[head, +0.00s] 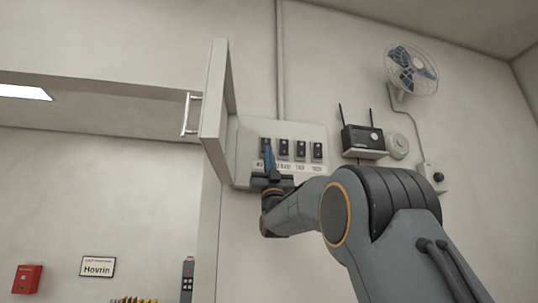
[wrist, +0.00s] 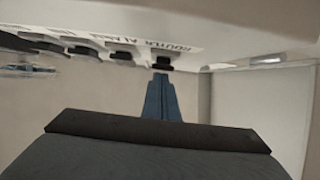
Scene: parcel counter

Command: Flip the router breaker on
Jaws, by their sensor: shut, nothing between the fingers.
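A row of dark breakers sits in an open wall box (head: 243,150), with small labels beneath that are hard to read in the head view. The leftmost breaker (head: 264,142) is partly behind my gripper (head: 269,152). In the wrist view, my gripper's blue fingers (wrist: 163,82) are shut and empty. Their tips are right by the nearest breaker (wrist: 163,62); I cannot tell if they touch it. Skewed lettering beside that breaker seems to include "ROUTER". Its lever position is unclear.
The box's door (head: 215,100) stands open on the left, with a metal handle (head: 188,113). A black router (head: 362,138) on a shelf, a round clock (head: 398,145) and a fan (head: 411,68) are on the wall to the right.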

